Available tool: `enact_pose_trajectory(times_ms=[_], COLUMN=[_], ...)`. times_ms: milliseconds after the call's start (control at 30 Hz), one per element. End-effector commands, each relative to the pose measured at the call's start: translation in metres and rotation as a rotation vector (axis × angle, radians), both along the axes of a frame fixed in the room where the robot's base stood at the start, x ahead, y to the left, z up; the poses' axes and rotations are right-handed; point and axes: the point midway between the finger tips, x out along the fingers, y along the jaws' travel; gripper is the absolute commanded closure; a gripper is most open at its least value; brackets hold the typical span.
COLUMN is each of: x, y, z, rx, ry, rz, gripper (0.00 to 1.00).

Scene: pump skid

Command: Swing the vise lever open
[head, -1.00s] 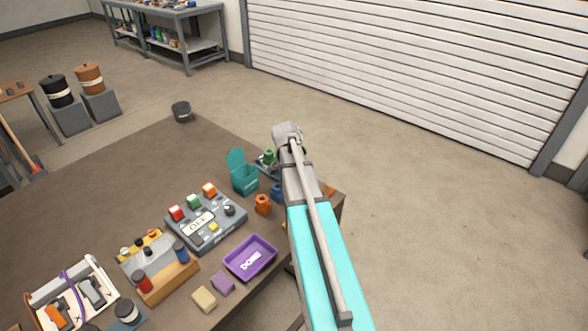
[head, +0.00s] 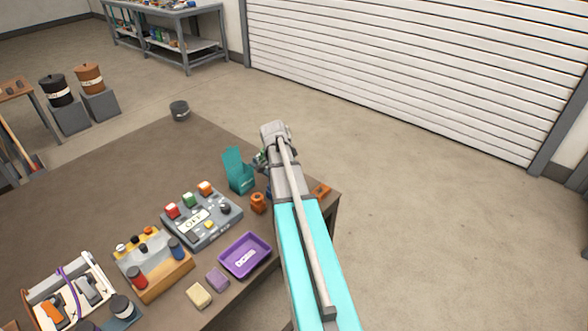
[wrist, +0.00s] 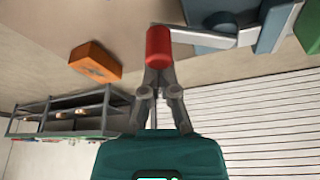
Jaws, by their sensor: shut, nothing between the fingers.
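In the wrist view, a red cylindrical grip (wrist: 158,46) shows at the tips of my gripper (wrist: 158,74). It joins a grey bar (wrist: 185,36) running right to blue-grey parts (wrist: 222,24), which look like the vise and its lever. My fingers are shut with nothing between them. The tips are at the near end of the red grip; I cannot tell whether they touch it. In the head view my arm hides the gripper and most of the vise.
An orange block (wrist: 95,62) shows in the wrist view and near the table corner (head: 320,191) in the head view. A teal open box (head: 238,176), an orange part (head: 258,203), a grey button panel (head: 202,218) and a purple tray (head: 245,272) stand left of my arm.

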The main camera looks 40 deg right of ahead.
Motion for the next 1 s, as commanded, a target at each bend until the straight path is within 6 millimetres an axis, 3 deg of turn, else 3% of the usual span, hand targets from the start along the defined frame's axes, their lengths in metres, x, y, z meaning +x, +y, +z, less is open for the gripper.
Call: enact_pose_trajectory(times_ms=[467,833,1000], x=[-0.002,-0.006,-0.006], y=[-0.006,-0.043,-0.035], z=[0.0,0.0,0.02], rx=[0.0,0.001,0.001], ry=[0.0,0.0,0.0], rz=[-0.004,-0.003,-0.001], gripper=[1.0,1.0,1.0])
